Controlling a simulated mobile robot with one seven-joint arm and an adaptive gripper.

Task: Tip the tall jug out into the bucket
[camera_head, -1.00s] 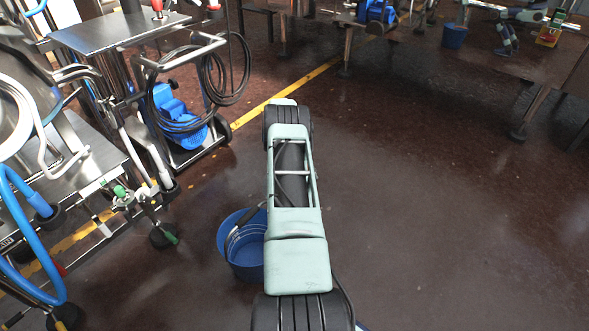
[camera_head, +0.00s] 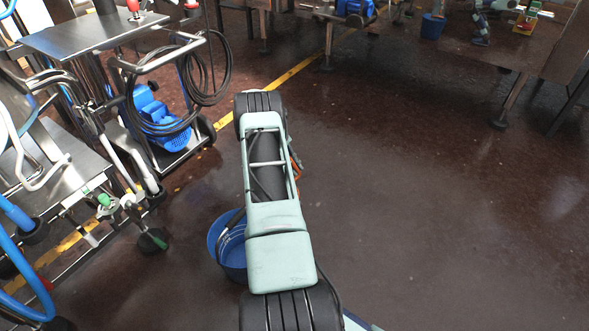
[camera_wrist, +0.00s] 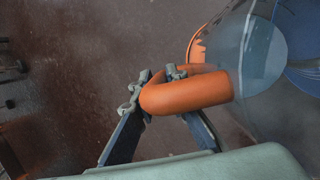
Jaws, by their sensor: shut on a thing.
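In the wrist view my gripper (camera_wrist: 160,84) is shut on the thick orange handle of the tall jug (camera_wrist: 222,50). The jug has a clear, see-through body and an orange edge, and runs out of the picture at the upper right. I cannot tell its exact tilt or what is inside. Blue of the bucket (camera_wrist: 309,76) shows at the right edge, beside and partly through the jug. In the head view the blue bucket (camera_head: 216,236) stands on the floor left of my arm, partly hidden by it. Only a bit of orange (camera_head: 296,160) peeks out right of my arm.
A metal trolley (camera_head: 95,35) with a blue pump (camera_head: 160,120) and coiled black hose stands at the upper left. A metal bench (camera_head: 35,165) with hoses fills the left. Tables (camera_head: 470,60) stand at the back. The floor at right is clear.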

